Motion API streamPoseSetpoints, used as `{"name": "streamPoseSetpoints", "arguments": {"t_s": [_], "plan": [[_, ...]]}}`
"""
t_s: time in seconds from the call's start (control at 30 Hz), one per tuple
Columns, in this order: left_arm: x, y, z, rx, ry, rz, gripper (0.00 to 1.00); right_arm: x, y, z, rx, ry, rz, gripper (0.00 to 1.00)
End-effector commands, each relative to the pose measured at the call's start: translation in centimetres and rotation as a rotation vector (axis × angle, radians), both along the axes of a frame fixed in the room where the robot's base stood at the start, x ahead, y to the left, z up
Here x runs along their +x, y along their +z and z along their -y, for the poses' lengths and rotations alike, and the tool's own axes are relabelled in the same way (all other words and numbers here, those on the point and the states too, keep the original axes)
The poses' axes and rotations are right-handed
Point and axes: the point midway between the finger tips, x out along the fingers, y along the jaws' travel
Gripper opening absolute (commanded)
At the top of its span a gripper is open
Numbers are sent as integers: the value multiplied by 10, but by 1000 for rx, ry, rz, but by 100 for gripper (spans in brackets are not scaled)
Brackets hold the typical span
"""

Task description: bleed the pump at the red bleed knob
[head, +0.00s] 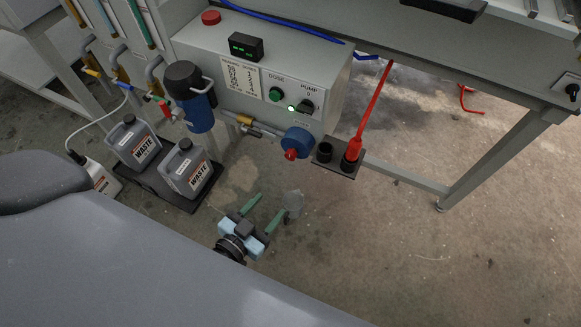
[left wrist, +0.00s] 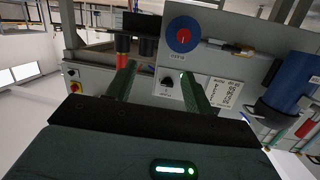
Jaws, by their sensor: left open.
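The red bleed knob (head: 290,154) sits on the lower front of the blue pump head (head: 298,141), below the grey control box (head: 260,72). In the left wrist view, which looks upside down, the pump head is a blue disc (left wrist: 172,41) with the red knob (left wrist: 183,36) at its centre. My left gripper (head: 271,203) is open and empty, its green fingers apart. It is below and left of the knob in the head view, not touching it. Between its fingers the left wrist view (left wrist: 157,70) shows the box front. My right gripper is not in view.
A black holder (head: 333,170) with a red-handled tool (head: 370,110) is right of the pump. A pale cup-like shape (head: 292,203) is beside my fingers.

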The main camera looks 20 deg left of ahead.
Motion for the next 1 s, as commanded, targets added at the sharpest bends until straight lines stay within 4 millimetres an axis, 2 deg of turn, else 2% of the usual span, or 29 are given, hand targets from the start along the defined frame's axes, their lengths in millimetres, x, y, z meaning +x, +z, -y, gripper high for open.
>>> {"name": "streamPoseSetpoints", "arguments": {"t_s": [0.03, 0.1, 0.2, 0.33, 0.47, 0.77, 1.0], "plan": [[15, -17, -2, 5, 14, 28, 52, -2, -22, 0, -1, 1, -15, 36], [34, -26, -7, 14, 41, 69, 52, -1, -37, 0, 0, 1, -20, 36], [59, -36, -12, 29, 77, 118, 52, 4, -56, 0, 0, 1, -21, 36], [82, -45, -19, 42, 115, 162, 52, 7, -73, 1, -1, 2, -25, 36], [94, -47, -22, 50, 137, 181, 52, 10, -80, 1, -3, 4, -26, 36], [101, -44, -23, 53, 143, 189, 52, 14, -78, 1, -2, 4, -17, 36], [132, -46, -23, 52, 143, 189, 52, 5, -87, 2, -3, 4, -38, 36]]}}
